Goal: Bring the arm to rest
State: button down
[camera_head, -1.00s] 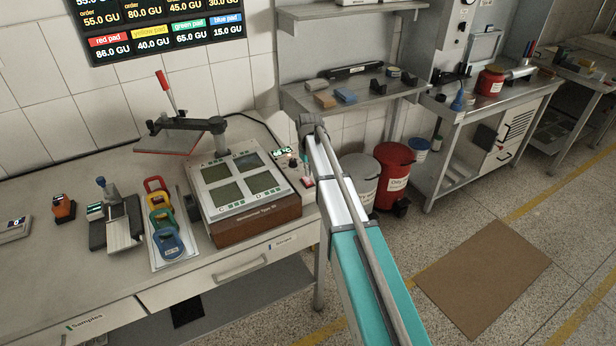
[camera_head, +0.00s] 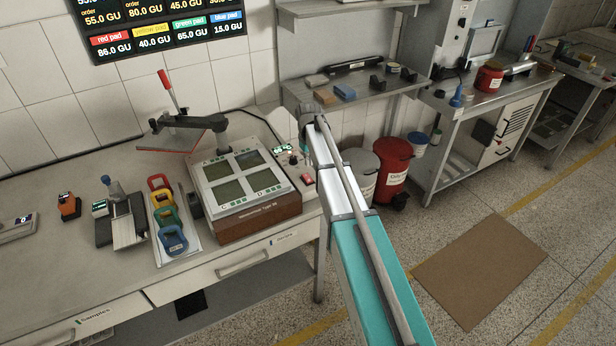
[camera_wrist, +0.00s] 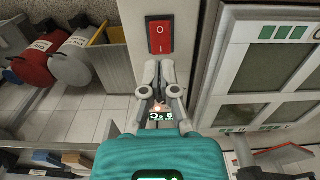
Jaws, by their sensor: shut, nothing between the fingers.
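My gripper (camera_wrist: 158,68) shows in the wrist view with its two grey fingers closed together and nothing between them. Its tips are just in front of the red rocker switch (camera_wrist: 159,34) on the pale side panel of the tester; whether they touch it I cannot tell. A small lit display (camera_wrist: 161,116) shows behind the fingers. In the head view my arm, grey and teal, reaches up over the bench's right end, and the gripper cannot be made out. The red switch (camera_head: 307,179) is visible beside the arm, on the tester (camera_head: 258,216).
A shelf (camera_head: 300,92) hangs behind the arm. Red (camera_head: 394,165) and grey bins stand right of the bench. The floor at right is open around a brown mat (camera_head: 480,270).

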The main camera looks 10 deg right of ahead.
jog(key=s+m, duration=0.3)
jog(key=s, duration=2.6)
jog(key=shift+d+m, duration=0.2)
jog(key=shift+m, duration=0.1)
jog(key=shift+s, duration=0.1)
